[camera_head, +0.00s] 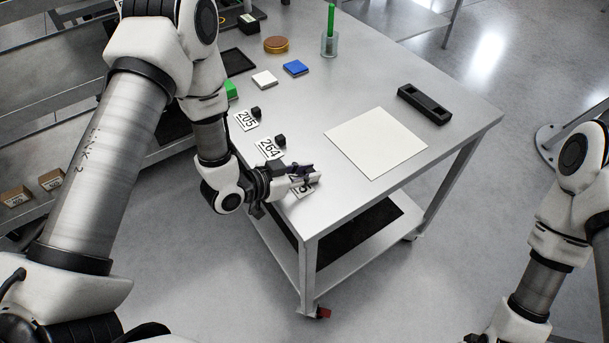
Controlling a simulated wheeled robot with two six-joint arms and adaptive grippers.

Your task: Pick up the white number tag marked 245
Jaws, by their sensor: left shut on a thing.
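My left gripper (308,174) is at the near left corner of the table, low over a white number tag (302,190). It is shut on this tag, apparently at its upper part. The gripper covers part of the tag's digits, and only the end of the number shows, so I cannot read it in full. I cannot tell whether the tag is touching the table. My right gripper is out of view.
Tags 264 (269,149) and 205 (246,120) lie farther back, each with a small black block beside it. A white sheet (376,142) and a black holder (424,104) are to the right. A green pen stands in a glass cup (330,45) at the back.

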